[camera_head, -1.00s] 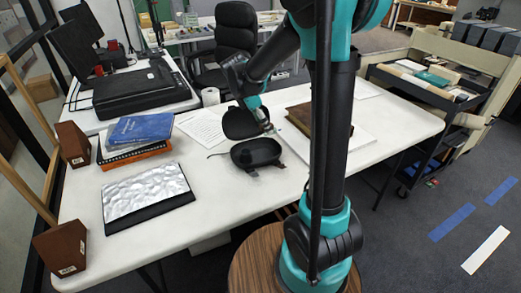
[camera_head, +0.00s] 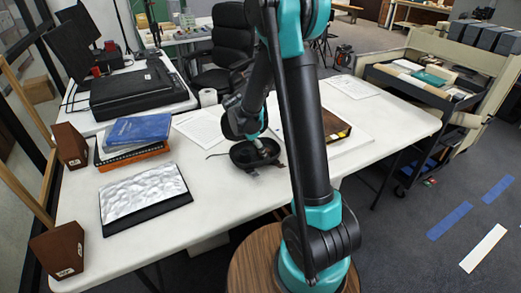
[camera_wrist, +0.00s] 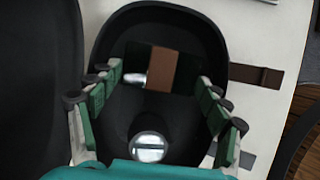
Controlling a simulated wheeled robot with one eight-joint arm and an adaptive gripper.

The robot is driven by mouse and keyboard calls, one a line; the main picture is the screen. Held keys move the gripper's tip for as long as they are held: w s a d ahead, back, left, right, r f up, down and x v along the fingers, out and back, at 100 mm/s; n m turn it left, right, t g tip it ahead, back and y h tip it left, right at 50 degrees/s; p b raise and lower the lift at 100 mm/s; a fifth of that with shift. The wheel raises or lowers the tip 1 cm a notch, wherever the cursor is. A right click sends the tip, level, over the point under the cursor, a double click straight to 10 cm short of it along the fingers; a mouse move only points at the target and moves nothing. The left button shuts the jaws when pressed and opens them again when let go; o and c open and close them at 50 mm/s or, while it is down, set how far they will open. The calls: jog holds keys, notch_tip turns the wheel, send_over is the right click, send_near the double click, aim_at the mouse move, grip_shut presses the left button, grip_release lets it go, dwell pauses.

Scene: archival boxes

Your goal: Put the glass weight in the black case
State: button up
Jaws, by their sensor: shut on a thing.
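My gripper (camera_head: 264,150) points down into the case. In the wrist view its green-padded fingers (camera_wrist: 160,78) are shut on the glass weight (camera_wrist: 162,68), a clear block with dark and brown patches. It is inside the case outline; whether it touches the floor I cannot tell. A shiny round spot (camera_wrist: 149,147) shows nearer the palm.
A brown book (camera_head: 334,126) lies right of the case, partly behind my arm. Papers (camera_head: 200,127) lie behind the case. A silvery sheet on a black board (camera_head: 145,195), blue books (camera_head: 138,128) and brown boxes (camera_head: 60,249) stand left.

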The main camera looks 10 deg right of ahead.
jog(key=o, duration=1.1)
jog(key=shift+r, duration=0.15)
jog(key=v, duration=1.1)
jog(key=s+d+f+m+t+y, duration=0.1)
jog(key=s+d+m, duration=0.1)
jog(key=s+m, duration=0.4)
jog(key=s+d+f+m+t+y, duration=0.1)
jog(key=s+d+f+m+y, duration=0.1)
jog(key=s+m, duration=0.5)
jog(key=s+d+f+m+t+y, duration=0.1)
jog(key=s+d+f+m, duration=0.1)
jog(key=s+d+m, duration=0.2)
jog(key=shift+s+f+m, duration=0.1)
jog(key=shift+s+m, duration=0.65)
jog(key=shift+s, duration=0.15)
jog(key=shift+s+f+m, duration=0.15)
jog(key=shift+s+m, duration=0.6)
jog(key=shift+s, duration=0.2)
jog(key=shift+s+f+m, duration=0.1)
jog(key=shift+s+m, duration=0.15)
jog(key=shift+m, duration=0.05)
jog(key=shift+c, duration=0.3)
